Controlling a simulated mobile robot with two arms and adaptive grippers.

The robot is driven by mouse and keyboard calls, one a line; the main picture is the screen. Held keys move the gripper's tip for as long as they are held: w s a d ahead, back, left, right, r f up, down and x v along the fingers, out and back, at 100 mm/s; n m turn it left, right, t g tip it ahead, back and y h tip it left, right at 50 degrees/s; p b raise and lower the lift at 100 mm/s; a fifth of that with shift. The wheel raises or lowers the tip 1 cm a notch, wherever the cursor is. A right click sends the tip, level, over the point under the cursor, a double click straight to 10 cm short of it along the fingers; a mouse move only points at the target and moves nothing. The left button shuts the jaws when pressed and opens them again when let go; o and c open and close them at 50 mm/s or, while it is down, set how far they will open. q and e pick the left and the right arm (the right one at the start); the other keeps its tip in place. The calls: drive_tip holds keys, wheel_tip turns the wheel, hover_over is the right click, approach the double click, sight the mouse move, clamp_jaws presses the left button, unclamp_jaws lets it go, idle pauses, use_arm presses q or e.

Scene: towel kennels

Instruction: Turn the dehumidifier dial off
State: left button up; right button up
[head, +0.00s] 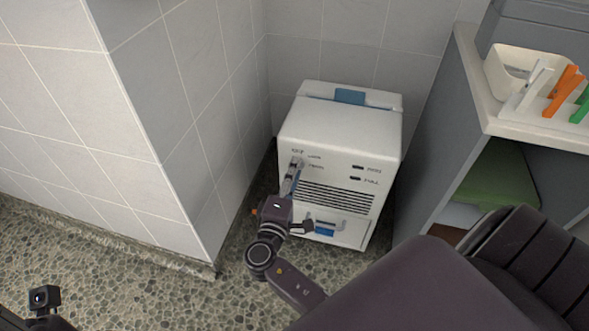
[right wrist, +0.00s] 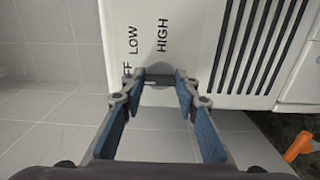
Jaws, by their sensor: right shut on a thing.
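The white dehumidifier (head: 340,135) stands on the floor in the corner. Its dial (right wrist: 158,68) is a grey round knob on the front, beside the printed words LOW and HIGH and a partly hidden word ending in "FF" in the right wrist view. My right gripper (head: 296,166) reaches the upper left of the front panel. In the right wrist view its fingertips (right wrist: 159,79) are closed in on the dial, which they partly cover. I cannot tell which setting the dial points to. My left gripper's fingers are not in view.
A tiled wall corner (head: 185,120) is close on the left of the dehumidifier. A grey shelf unit (head: 440,130) stands on the right, with a white holder (head: 507,66) and coloured clips (head: 563,92) on top. Folded green cloth (head: 495,180) lies inside. Speckled floor (head: 130,280) is clear in front.

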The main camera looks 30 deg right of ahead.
idle(0.5)
drive_tip(key=o, duration=1.1)
drive_tip(key=shift+o, duration=0.2)
drive_tip(key=v, duration=1.2)
